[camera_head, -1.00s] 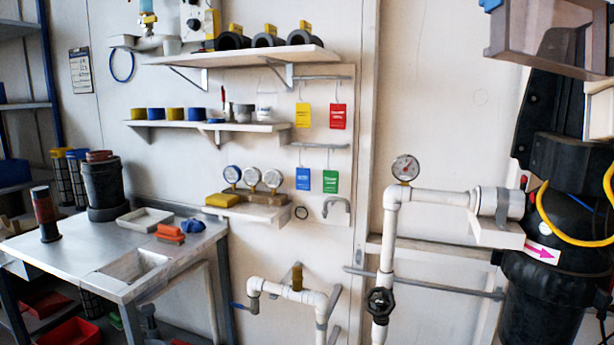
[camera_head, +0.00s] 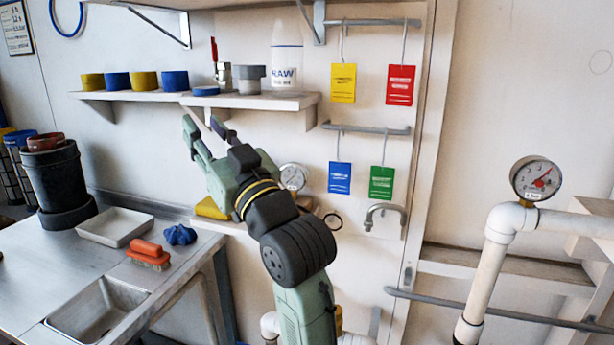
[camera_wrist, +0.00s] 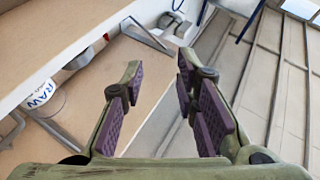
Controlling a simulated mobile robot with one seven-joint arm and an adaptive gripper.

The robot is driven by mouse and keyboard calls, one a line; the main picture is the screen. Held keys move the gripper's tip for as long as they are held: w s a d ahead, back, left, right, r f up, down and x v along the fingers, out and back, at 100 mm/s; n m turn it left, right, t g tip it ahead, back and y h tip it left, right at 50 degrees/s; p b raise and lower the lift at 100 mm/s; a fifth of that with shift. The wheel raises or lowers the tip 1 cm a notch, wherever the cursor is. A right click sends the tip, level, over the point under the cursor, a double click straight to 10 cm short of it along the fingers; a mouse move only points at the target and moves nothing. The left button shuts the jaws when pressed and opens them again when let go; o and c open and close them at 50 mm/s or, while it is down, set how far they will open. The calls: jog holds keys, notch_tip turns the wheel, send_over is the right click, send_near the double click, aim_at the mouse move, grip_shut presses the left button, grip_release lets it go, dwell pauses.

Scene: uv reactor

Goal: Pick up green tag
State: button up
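The green tag (camera_head: 382,182) hangs by a thin hook from the lower grey rail (camera_head: 366,129) on the wall, at its right end. A blue tag (camera_head: 339,178) hangs just left of it. My gripper (camera_head: 203,130) is in front of the middle shelf, left of and higher in the picture than the green tag, pointing up and left. In the wrist view my gripper's fingers (camera_wrist: 157,85) stand apart with nothing between them. The green tag does not show in the wrist view.
A yellow tag (camera_head: 343,83) and a red tag (camera_head: 400,85) hang above. The middle shelf (camera_head: 150,97) holds caps and a RAW bottle (camera_head: 286,55). A hooked grey pipe (camera_head: 385,213) sits just below the green tag. White piping with a gauge (camera_head: 537,181) stands to the right.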

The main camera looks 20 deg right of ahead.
jog(key=s+d+f+m+h, duration=0.1)
jog(key=d+m+h, duration=0.15)
jog(key=d, duration=0.55)
jog(key=s+d+f+m+h, duration=0.1)
jog(key=d+h, duration=0.2)
jog(key=d, duration=0.4)
jog(key=m+g+h, duration=0.3)
jog(key=h, duration=0.2)
send_near(383, 165)
notch_tip(383, 165, up, 3)
jog(key=s, duration=0.3)
jog(key=w+p, duration=0.3)
jog(key=w, duration=0.7)
jog(key=shift+w+d+r+p, duration=0.15)
jog(key=shift+w+r+p, duration=0.05)
jog(key=shift+w+p, duration=0.1)
jog(key=shift+c, duration=0.5)
grip_shut()
